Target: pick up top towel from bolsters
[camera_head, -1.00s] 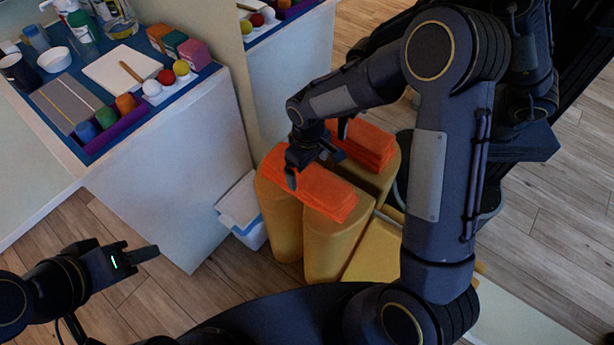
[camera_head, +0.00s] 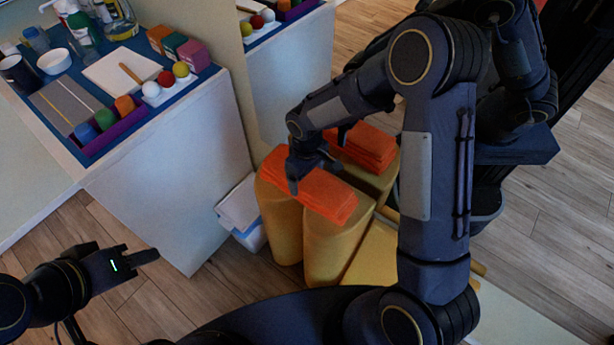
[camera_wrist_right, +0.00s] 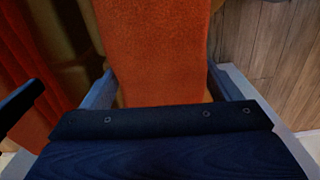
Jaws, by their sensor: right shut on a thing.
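A stack of folded orange towels (camera_head: 330,198) lies on top of upright yellow bolsters (camera_head: 335,245). My right gripper (camera_head: 308,174) is down at the stack's far left part, shut on a towel. In the right wrist view, the orange towel (camera_wrist_right: 155,50) runs between its two fingers (camera_wrist_right: 165,88). I cannot tell how many layers are held, and the towel's gripped edge is hidden behind the gripper body. My left gripper (camera_head: 138,258) is at the lower left, away from the bolsters; whether its fingers are apart is unclear.
A mirror behind the bolsters appears to reflect the towels (camera_head: 365,148) and my arm. A white cabinet (camera_head: 180,180) stands left, with bottles, a bowl and balls on its blue top. A white-blue box (camera_head: 240,205) sits between cabinet and bolsters. Wooden floor shows at lower left.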

